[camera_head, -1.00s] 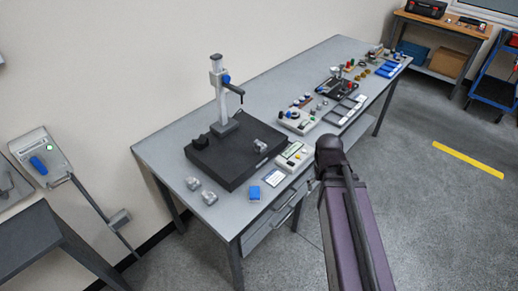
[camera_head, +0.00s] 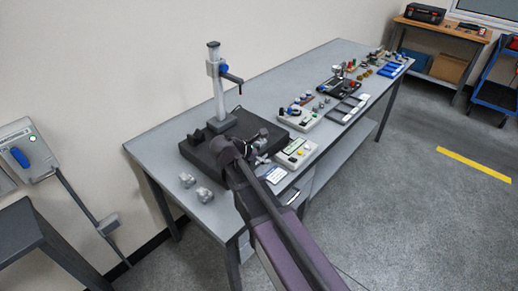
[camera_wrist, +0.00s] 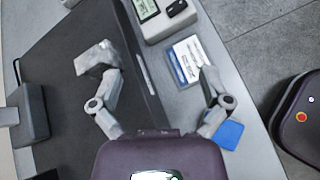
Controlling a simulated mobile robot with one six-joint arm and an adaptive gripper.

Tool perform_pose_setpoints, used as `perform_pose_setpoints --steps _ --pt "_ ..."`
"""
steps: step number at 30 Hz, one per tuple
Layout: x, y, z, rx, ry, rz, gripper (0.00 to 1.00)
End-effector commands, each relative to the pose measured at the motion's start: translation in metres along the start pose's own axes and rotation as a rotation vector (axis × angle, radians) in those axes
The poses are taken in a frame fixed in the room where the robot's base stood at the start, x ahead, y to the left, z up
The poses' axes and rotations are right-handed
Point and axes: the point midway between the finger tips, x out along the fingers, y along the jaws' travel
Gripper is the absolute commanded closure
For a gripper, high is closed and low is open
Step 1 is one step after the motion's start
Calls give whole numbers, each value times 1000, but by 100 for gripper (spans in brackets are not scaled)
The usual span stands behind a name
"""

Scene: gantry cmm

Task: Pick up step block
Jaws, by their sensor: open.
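A small grey metal block (camera_wrist: 92,58), apparently the step block, sits on the black plate (camera_wrist: 65,75) in the wrist view. It lies at the tip of the left finger, which partly covers it; I cannot tell whether they touch. My gripper (camera_wrist: 160,82) is open, with nothing between its fingers but the plate's edge. The right finger is over the table beside a white and blue card (camera_wrist: 187,60). In the head view, my gripper (camera_head: 257,148) is over the right side of the black plate (camera_head: 195,157), and my arm hides much of that area.
A column stand (camera_head: 218,90) rises from the plate's back. A dark block (camera_wrist: 32,112) sits on the plate. Two grey blocks (camera_head: 187,180) (camera_head: 204,195) lie on the table's left front. A display box (camera_head: 296,152) stands right of the plate. A blue block (camera_wrist: 227,133) is near the table edge.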

Motion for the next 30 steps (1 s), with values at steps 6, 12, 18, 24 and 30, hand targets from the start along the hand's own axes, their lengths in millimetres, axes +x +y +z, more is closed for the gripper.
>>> perform_pose_setpoints --steps 6,12,18,24,30 --pt "-32 40 -36 -290 -127 121 3" --pt "-50 54 -46 -408 -188 162 3" --pt "-52 55 -47 -423 -196 167 3" --pt "-52 55 -47 -421 -195 167 3" --pt "-41 57 -46 -420 -194 166 3"
